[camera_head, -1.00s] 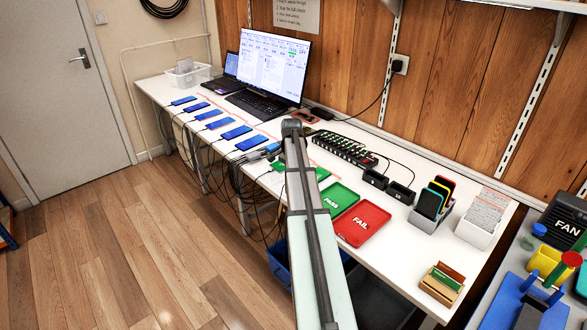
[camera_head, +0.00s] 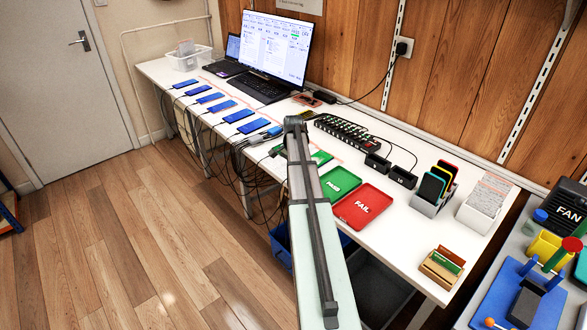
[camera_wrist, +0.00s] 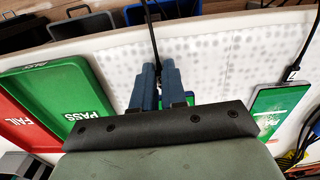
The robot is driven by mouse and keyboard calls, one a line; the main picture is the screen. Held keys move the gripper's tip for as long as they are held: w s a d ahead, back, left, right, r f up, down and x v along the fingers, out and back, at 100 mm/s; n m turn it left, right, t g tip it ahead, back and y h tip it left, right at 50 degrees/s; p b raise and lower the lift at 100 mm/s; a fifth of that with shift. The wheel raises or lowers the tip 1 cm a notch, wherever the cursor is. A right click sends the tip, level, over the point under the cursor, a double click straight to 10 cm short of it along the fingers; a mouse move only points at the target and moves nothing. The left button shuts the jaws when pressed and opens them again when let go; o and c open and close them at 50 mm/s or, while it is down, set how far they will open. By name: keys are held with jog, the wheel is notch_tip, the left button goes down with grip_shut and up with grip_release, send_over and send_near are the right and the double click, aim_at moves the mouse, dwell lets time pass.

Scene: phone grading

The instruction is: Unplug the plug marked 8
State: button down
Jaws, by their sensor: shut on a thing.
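In the wrist view my gripper (camera_wrist: 158,88) has its two blue-grey fingers close together. The cable runs off past the table's front edge.
The green PASS tray (camera_head: 355,178) lies close beside the phone, with the red FAIL tray (camera_head: 381,221) beyond. Several blue-screen phones (camera_head: 240,116) line the front edge, with cables hanging below. A charging hub (camera_head: 340,130) stands behind. Bins (camera_wrist: 85,24) sit below the front edge.

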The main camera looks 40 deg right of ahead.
jog(key=c, duration=1.1)
grip_release()
jog(key=shift+r, duration=3)
